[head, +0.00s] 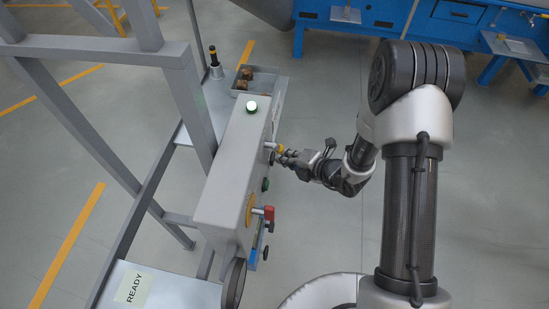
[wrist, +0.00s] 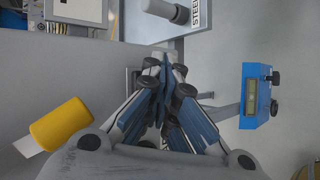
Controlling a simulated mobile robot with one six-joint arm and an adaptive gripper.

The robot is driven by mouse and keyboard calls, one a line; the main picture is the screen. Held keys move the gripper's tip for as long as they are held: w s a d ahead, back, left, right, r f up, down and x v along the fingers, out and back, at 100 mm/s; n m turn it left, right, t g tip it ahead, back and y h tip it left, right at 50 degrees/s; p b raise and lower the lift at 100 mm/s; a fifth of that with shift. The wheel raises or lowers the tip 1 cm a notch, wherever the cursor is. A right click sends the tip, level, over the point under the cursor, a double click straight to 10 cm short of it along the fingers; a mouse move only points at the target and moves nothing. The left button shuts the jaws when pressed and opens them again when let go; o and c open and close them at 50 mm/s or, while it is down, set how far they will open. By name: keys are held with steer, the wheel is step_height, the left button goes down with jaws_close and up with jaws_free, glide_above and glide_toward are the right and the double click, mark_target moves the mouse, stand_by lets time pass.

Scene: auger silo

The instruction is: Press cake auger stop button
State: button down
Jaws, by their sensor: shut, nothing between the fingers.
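A grey control box (head: 232,165) stands left of my arm in the head view, with a lit green-white lamp (head: 251,107) on top. A yellow cylinder (wrist: 62,125) is at left. I cannot make out the stop button; the fingers may hide it.
A blue device with a small display (wrist: 258,95) is right of the fingers in the wrist view. A tray with brown pieces (head: 262,82) and a black-topped post (head: 214,62) stand behind the box. A grey frame (head: 150,110) is at left.

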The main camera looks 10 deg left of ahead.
steer(key=shift+d, duration=0.6)
steer(key=d+p, duration=0.1)
steer(key=d, duration=0.4)
steer(key=shift+s, duration=0.1)
stand_by(0.8)
